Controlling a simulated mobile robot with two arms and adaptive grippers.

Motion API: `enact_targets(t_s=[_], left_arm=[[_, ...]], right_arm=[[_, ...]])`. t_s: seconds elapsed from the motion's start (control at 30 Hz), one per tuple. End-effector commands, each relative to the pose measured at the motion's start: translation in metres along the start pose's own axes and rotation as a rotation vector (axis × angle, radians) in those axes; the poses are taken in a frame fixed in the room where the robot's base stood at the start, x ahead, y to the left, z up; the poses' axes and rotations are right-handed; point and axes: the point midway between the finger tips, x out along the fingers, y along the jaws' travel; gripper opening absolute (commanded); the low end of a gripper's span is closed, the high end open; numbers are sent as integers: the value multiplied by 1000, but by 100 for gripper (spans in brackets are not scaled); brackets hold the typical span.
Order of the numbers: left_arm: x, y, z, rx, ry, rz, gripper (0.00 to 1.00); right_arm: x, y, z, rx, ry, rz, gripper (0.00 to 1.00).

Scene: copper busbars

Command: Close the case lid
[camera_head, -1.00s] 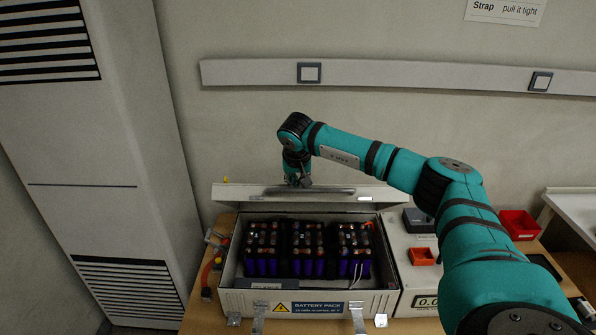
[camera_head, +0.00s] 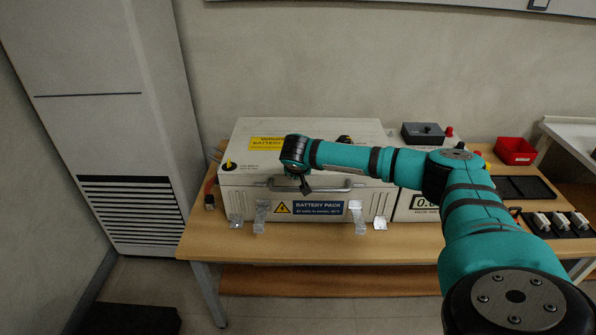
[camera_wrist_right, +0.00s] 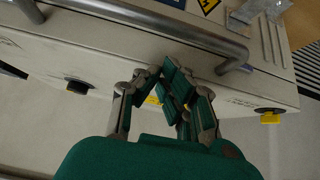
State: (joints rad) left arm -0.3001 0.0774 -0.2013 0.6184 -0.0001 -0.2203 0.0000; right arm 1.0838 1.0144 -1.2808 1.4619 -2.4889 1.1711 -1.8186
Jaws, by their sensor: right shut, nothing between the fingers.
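The case (camera_head: 345,208) stands on the table with its "BATTERY PACK" label facing front. Its pale lid (camera_head: 325,138) lies down over it, hiding the battery cells; I cannot tell whether a thin gap remains. A grey bar handle (camera_head: 338,186) runs along the lid's front edge and also crosses the wrist view (camera_wrist_right: 150,22). My right gripper (camera_head: 305,185) is at the handle's left part, in front of the lid edge. In the wrist view its green-padded fingers (camera_wrist_right: 176,88) are shut and empty close beside the bar. My left gripper is not in view.
Clear latches (camera_head: 261,216) stick out at the case's front. A meter box (camera_head: 420,205) stands right of the case, partly behind my arm. A red bin (camera_head: 515,151) and a dark tray (camera_head: 523,188) lie farther right. The table front is clear.

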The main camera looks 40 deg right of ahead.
Motion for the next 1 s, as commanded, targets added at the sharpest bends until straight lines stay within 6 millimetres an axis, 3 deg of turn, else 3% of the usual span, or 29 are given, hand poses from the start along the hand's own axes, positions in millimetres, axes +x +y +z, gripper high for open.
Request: enact_targets(t_s=[0.17,0.67,0.83,1.0], left_arm=[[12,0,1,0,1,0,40],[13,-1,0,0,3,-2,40],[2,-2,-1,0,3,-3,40],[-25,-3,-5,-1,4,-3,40]], right_arm=[[12,0,7,1,33,-2,0],[14,0,9,-1,36,2,0],[3,1,-2,1,38,2,0],[-24,2,-29,6,44,2,0]])
